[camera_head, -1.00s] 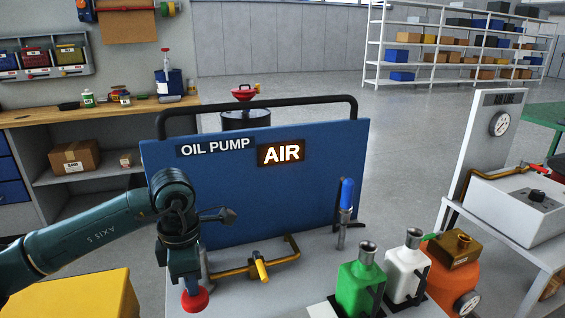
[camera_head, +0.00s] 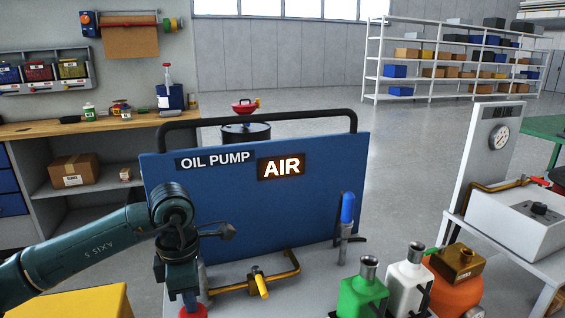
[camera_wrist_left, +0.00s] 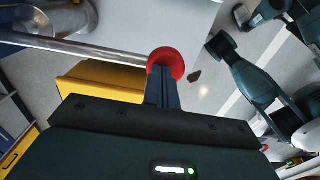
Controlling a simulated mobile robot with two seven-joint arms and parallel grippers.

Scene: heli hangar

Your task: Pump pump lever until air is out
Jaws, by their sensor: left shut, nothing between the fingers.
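The pump lever (camera_wrist_left: 105,48) is a silver rod with a round red knob (camera_wrist_left: 165,62). In the left wrist view it runs in from the left, and the knob lies at my left gripper's fingertips. My left gripper (camera_wrist_left: 162,82) is shut with nothing between its fingers. Whether it touches the knob is unclear. In the head view the left gripper (camera_head: 184,288) points down just above the red knob (camera_head: 193,311), at the bottom edge. The blue panel reads OIL PUMP, and its AIR sign (camera_head: 281,167) is lit. My right gripper cannot be made out.
A brass pipe with a yellow-handled valve (camera_head: 262,285) lies right of my left gripper. A blue-handled lever (camera_head: 347,210) stands farther right. Green (camera_head: 361,299) and white (camera_head: 407,283) bottles stand at the front right. A yellow box (camera_head: 75,302) is at the lower left.

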